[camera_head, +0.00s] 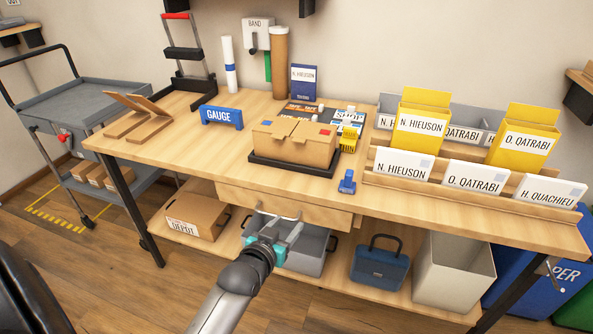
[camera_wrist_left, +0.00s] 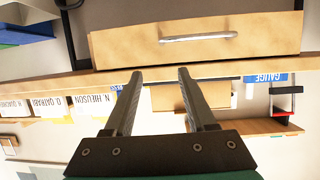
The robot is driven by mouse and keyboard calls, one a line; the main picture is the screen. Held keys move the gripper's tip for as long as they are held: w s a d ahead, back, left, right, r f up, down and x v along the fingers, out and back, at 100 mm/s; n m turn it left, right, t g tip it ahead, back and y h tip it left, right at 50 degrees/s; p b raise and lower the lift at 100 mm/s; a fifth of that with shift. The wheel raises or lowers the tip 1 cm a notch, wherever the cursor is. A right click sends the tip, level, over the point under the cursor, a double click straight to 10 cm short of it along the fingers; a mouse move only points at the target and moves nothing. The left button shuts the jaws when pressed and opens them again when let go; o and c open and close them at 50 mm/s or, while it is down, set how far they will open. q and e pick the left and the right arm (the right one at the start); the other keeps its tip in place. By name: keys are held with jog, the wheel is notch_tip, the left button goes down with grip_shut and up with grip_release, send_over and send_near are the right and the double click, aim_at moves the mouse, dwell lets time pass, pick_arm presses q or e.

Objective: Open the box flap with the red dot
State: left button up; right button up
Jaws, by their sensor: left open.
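The cardboard box (camera_head: 294,147) sits in a black tray on the wooden workbench. Its top flaps look closed and meet near the middle. A small red mark (camera_head: 324,132) shows on the right flap and a blue mark (camera_head: 266,123) on the left one. My left gripper (camera_head: 279,222) is open and empty, in front of the bench and lower than the box, near the drawer. In the left wrist view its two fingers (camera_wrist_left: 157,74) point towards the drawer and bench edge, apart. Tan shapes show beyond the edge there; I cannot tell whether they are the box. My right gripper is not in view.
The bench drawer (camera_head: 285,207) with its metal handle is close to my left gripper. A blue GAUGE block (camera_head: 221,117) stands left of the box, and a small blue object (camera_head: 347,182) lies right of it. Yellow card holders (camera_head: 423,121) stand further right.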

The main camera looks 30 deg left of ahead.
aim_at(298, 142)
pick_arm(q)
jog(key=a+r+t+y+b, duration=0.2)
jog(key=a+r+t+b, duration=0.15)
jog(key=r, duration=0.75)
jog(key=shift+n, duration=0.4)
jog(key=shift+d+r+b+x, duration=0.1)
jog(key=shift+b+x, duration=0.9)
jog(key=shift+x, duration=1.55)
jog(key=shift+d+r+b+x, duration=0.15)
jog(key=shift+b+x, duration=0.8)
jog(key=shift+x, duration=1.55)
jog(key=shift+d+r+b+x, duration=0.1)
jog(key=shift+b+x, duration=0.9)
jog(key=shift+x, duration=1.55)
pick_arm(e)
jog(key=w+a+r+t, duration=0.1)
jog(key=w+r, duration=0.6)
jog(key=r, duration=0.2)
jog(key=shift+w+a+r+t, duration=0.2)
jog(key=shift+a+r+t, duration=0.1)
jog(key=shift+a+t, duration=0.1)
pick_arm(q)
jog(key=shift+w, duration=0.1)
grip_shut()
